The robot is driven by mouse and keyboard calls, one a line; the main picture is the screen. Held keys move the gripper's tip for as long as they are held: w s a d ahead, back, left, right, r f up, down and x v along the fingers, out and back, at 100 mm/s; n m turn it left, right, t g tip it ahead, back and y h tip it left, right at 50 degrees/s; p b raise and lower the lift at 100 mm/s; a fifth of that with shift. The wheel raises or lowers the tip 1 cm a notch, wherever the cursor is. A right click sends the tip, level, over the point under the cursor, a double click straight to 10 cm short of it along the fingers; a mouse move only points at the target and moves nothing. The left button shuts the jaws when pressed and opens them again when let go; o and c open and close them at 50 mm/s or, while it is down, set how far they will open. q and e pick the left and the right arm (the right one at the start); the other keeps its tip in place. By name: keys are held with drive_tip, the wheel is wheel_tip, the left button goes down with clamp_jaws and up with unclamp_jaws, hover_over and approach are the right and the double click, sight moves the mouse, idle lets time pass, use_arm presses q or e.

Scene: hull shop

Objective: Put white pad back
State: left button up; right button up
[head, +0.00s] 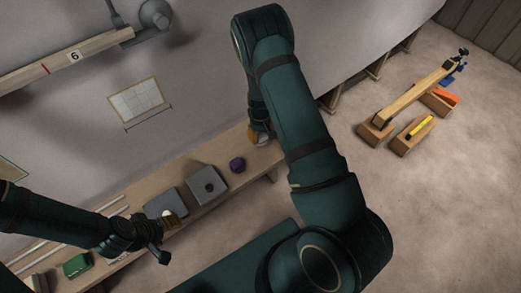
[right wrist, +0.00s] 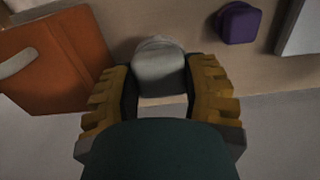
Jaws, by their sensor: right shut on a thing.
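The white pad (right wrist: 159,68), pale and rounded, sits between the yellow-padded fingers of my right gripper (right wrist: 163,95) in the right wrist view. The gripper is shut on it, over the bench top. In the head view my right gripper (head: 260,136) is at the bench's far right end, partly behind my own arm, and the pad cannot be made out there. My left gripper (head: 166,237) is over the bench's front edge at lower left, near a grey block; its finger opening is unclear.
The wooden bench (head: 222,165) runs along the wall. On it are a purple object (head: 237,165), grey blocks (head: 208,186) and a green box (head: 77,265). An orange box (right wrist: 55,58) is left of the right gripper. Wooden blocks (head: 412,137) stand on the floor at right.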

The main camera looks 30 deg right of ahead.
wheel_tip(320, 180, down, 9)
drive_tip(key=shift+r+b, duration=0.1)
drive_tip(key=shift+b, duration=0.6)
drive_tip(key=shift+c, duration=0.4)
drive_tip(key=shift+f, duration=0.2)
drive_tip(key=o, duration=1.1)
